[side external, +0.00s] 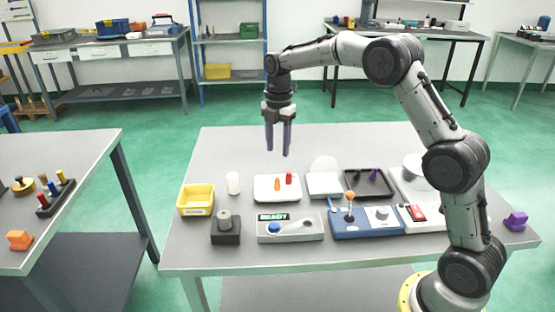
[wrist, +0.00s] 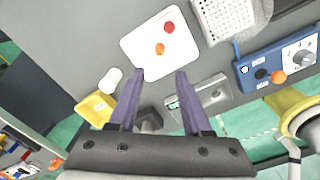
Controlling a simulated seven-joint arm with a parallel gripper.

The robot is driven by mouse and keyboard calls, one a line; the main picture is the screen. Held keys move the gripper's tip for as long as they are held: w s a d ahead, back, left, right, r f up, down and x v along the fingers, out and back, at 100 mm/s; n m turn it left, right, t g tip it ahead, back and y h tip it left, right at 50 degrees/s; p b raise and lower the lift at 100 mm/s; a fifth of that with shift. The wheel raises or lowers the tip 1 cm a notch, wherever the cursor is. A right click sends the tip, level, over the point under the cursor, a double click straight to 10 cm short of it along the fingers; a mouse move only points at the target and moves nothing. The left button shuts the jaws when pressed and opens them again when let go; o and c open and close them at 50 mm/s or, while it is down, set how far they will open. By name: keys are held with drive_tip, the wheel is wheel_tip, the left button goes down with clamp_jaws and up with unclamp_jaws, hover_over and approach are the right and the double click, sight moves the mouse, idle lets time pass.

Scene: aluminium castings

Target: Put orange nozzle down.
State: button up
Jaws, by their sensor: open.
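The orange nozzle (side external: 277,184) stands on a white tray (side external: 262,194) on the table, next to a red piece (side external: 289,179). In the wrist view the orange nozzle (wrist: 159,48) lies just beyond my fingertips, with the red piece (wrist: 169,27) behind it on the white tray (wrist: 138,45). My gripper (side external: 279,153) points down with two purple fingers spread apart and nothing between them. It hangs in the air well above the tray. My gripper (wrist: 160,73) is also empty in the wrist view.
Left of the tray are a white cylinder (side external: 233,183) and a yellow bin (side external: 196,201). In front are a dark block with a grey knob (side external: 226,229) and a grey READY device (side external: 290,230). Right are a blue joystick panel (side external: 366,224) and a dark tray (side external: 353,188). The table's back is clear.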

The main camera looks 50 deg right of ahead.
drive_tip(key=shift+r, duration=0.9)
drive_tip(key=s+a+r+m+t, duration=0.1)
drive_tip(key=s+a+r+m, duration=0.1)
drive_tip(key=s+r+m, duration=0.4)
drive_tip(key=s+a+r+m+t, duration=0.1)
drive_tip(key=s+a+r+m, duration=0.2)
drive_tip(key=s, duration=0.5)
drive_tip(key=s+a+f+m+t, duration=0.1)
drive_tip(key=s+m, duration=0.4)
drive_tip(key=s, duration=0.5)
drive_tip(key=s+a+f+m+t, duration=0.2)
drive_tip(key=s+m, duration=0.3)
drive_tip(key=s, duration=0.5)
drive_tip(key=shift+s+m, duration=0.3)
drive_tip(key=shift+m, duration=0.1)
